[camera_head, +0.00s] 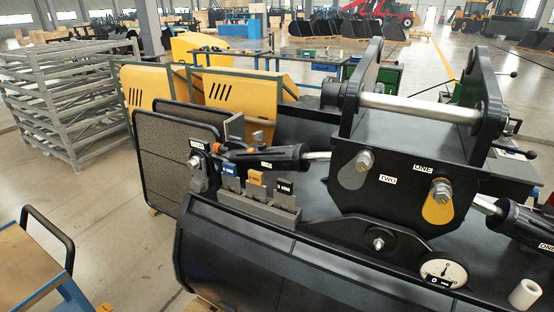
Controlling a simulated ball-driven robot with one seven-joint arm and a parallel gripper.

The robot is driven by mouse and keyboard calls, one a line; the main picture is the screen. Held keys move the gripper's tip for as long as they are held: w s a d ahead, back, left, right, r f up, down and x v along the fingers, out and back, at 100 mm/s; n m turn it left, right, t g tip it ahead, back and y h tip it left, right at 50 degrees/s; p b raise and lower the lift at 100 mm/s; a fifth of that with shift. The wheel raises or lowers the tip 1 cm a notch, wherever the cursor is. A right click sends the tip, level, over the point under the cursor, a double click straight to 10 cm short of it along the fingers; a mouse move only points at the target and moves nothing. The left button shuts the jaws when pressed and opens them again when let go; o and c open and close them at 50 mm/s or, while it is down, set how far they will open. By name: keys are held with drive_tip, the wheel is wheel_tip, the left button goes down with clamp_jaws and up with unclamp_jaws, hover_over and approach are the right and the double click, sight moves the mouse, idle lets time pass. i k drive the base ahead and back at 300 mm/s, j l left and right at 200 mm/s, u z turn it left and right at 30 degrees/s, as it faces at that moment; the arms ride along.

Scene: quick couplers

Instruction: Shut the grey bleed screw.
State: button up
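I cannot single out the grey bleed screw with certainty. A grey teardrop plate (353,174) with a bolt through it sits on the black coupler frame (400,150), beside a label reading TWO. A matching yellow plate (437,208) sits to its right, near the label ONE. A black cylinder (275,159) lies to the left, its rod running to the frame. At its left end are small fittings, one orange (215,147), too small to read as open or shut. A second cylinder (527,224) is at the right edge. My gripper is not in view.
A grey block (256,204) holding blue, yellow and black labelled pieces stands before the left cylinder. A round dial (441,274) and a white cup-like cylinder (525,293) are at the lower right. A mesh panel (178,160) stands left. Floor is clear at lower left beside a cart (30,262).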

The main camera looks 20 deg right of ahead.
sight(259, 135)
drive_tip(key=i+j, duration=0.15)
drive_tip(key=j, duration=0.2)
drive_tip(key=i+j, duration=0.35)
drive_tip(key=j, duration=0.3)
drive_tip(key=i+j+u, duration=0.1)
drive_tip(key=j, duration=0.25)
drive_tip(key=i, duration=0.05)
